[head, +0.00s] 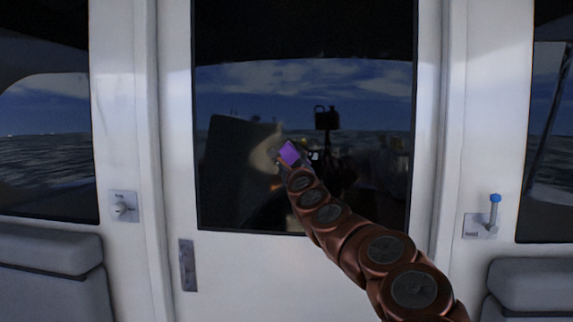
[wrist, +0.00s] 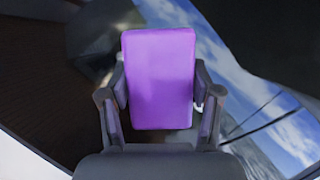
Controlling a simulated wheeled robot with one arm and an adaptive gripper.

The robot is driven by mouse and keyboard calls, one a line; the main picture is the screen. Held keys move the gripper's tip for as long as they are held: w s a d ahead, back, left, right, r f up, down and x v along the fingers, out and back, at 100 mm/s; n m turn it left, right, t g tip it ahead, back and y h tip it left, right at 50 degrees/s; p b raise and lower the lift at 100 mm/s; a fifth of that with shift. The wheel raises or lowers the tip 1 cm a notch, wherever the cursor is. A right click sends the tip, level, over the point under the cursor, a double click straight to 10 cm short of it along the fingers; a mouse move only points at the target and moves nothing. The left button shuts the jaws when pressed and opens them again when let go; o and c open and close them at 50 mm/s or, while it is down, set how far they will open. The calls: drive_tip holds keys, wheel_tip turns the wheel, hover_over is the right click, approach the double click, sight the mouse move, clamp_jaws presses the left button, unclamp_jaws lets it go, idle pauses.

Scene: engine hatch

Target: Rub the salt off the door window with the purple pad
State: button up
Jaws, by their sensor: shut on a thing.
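The door window (head: 300,90) is a dark glass pane in the white door, with sea, sky and dark shapes showing in it. My gripper (wrist: 160,95) is shut on the purple pad (wrist: 160,75), with one finger on each side of it. In the head view the purple pad (head: 289,152) is in front of the window's middle, at the end of my arm. I cannot tell whether it touches the glass. A pale curved patch (head: 264,156) shows just left of the pad; I cannot tell whether it is salt or a reflection.
The white door (head: 300,270) has a metal latch plate (head: 187,265) at its lower left. A switch with a knob (head: 123,206) is on the left wall. A blue-tipped lever (head: 494,212) is on the right wall. Grey seats (head: 50,275) stand at both lower sides.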

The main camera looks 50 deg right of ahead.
sight(308, 161)
drive_tip(key=shift+s+d+r+b, duration=0.1)
drive_tip(key=shift+s+d+b, duration=0.2)
drive_tip(key=shift+s+d, duration=0.65)
drive_tip(key=shift+s+d+f+b, duration=0.1)
drive_tip(key=shift+s+d+b, duration=0.15)
drive_tip(key=shift+s+d, duration=0.7)
drive_tip(key=shift+s+d+r+b, duration=0.1)
drive_tip(key=shift+s+d+b, duration=0.25)
drive_tip(key=shift+s, duration=1.1)
drive_tip(key=shift+w+a, duration=0.55)
drive_tip(key=shift+w, duration=0.2)
drive_tip(key=shift+w+a, duration=0.5)
drive_tip(key=shift+w, duration=0.2)
drive_tip(key=w+a, duration=0.5)
drive_tip(key=w, duration=0.3)
drive_tip(key=shift+w+a, duration=0.25)
drive_tip(key=shift+a, duration=0.05)
drive_tip(key=shift+s+a, duration=0.1)
drive_tip(key=shift+a, duration=0.3)
drive_tip(key=shift+s+a, duration=0.8)
drive_tip(key=shift+a, duration=0.2)
drive_tip(key=shift+s+a, duration=0.8)
drive_tip(key=shift+a, duration=0.2)
